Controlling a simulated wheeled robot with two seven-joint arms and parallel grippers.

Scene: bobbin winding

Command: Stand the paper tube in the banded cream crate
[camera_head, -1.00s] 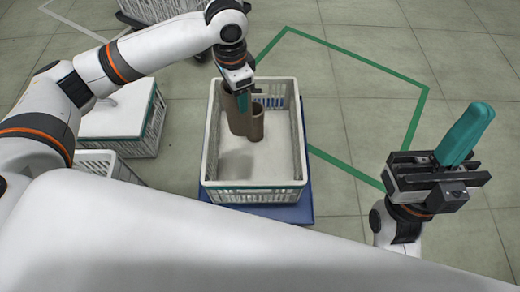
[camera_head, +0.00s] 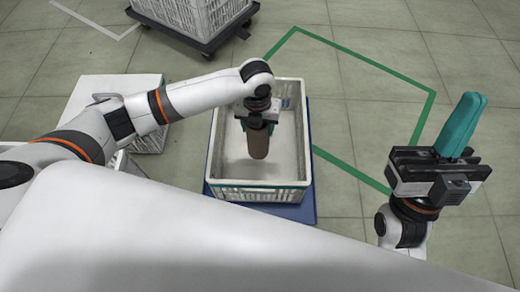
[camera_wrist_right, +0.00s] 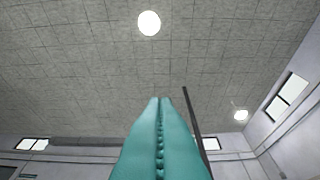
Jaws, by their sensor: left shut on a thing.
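The brown paper tube (camera_head: 258,146) is between the teal fingers of my left gripper (camera_head: 257,130), which is shut on it. In the head view the tube shows over the inside of the cream crate (camera_head: 260,194), which has a green band along its near rim. I cannot tell whether its lower end touches the crate floor. The gripper and wrist hide the far part of the crate. My right gripper (camera_head: 461,128) is shut and empty, with its teal fingers pressed together; they also fill the lower middle of the right wrist view (camera_wrist_right: 160,140).
The crate stands on a blue base (camera_head: 312,180). A white-topped crate (camera_head: 150,135) is to the left, partly under my left arm. Another crate on a dark dolly (camera_head: 190,30) stands behind. Green tape (camera_head: 385,62) marks open floor to the right.

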